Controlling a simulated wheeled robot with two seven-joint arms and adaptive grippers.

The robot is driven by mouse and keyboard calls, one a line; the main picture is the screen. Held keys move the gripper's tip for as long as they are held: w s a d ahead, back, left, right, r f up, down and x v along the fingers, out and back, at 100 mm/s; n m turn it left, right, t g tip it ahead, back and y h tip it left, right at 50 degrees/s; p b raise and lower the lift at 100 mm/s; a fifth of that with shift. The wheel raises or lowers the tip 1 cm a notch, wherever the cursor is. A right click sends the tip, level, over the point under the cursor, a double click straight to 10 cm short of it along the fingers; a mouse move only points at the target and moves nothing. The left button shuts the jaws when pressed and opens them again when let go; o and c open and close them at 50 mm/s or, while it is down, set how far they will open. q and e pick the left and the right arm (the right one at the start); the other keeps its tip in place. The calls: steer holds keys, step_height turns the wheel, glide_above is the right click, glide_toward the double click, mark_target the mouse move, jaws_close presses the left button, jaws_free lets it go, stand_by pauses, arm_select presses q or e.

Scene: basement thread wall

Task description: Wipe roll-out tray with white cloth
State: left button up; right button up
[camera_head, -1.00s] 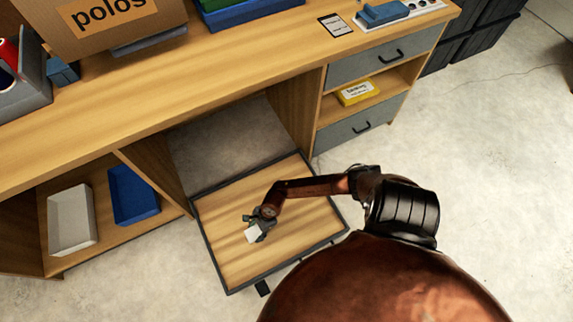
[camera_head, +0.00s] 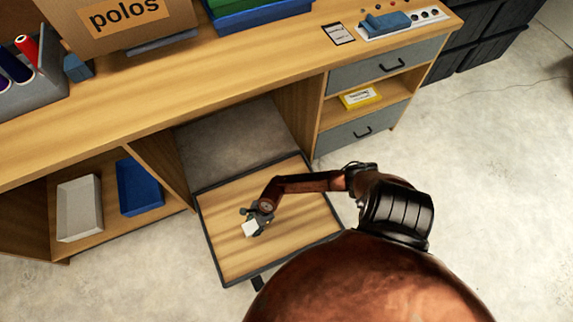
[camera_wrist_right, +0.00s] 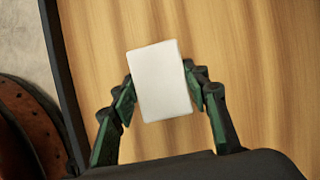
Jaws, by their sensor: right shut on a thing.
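The roll-out tray (camera_head: 295,225) is pulled out under the workbench, a wooden surface with a dark rim. Its surface also fills most of the right wrist view (camera_wrist_right: 255,60). My right gripper (camera_head: 252,223) is over the tray's left middle part. It is shut on the white cloth (camera_head: 250,229), which looks like a small folded block between the fingers in the right wrist view (camera_wrist_right: 161,82). I cannot tell whether the cloth touches the tray. My left gripper is not in view.
The workbench (camera_head: 230,75) stands behind the tray, with a drawer unit (camera_head: 365,75) to the right. A white bin (camera_head: 80,208) and a blue bin (camera_head: 139,187) are on the shelf at left. The concrete floor (camera_head: 480,200) at right is clear.

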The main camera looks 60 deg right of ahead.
steer(key=shift+r+p, duration=0.5)
steer(key=shift+r, duration=0.25)
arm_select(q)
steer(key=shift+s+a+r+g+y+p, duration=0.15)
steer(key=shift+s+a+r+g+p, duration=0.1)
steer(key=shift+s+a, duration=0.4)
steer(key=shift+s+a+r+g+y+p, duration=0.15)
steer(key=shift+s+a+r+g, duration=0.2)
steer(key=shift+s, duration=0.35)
arm_select(e)
steer(key=shift+r, duration=0.5)
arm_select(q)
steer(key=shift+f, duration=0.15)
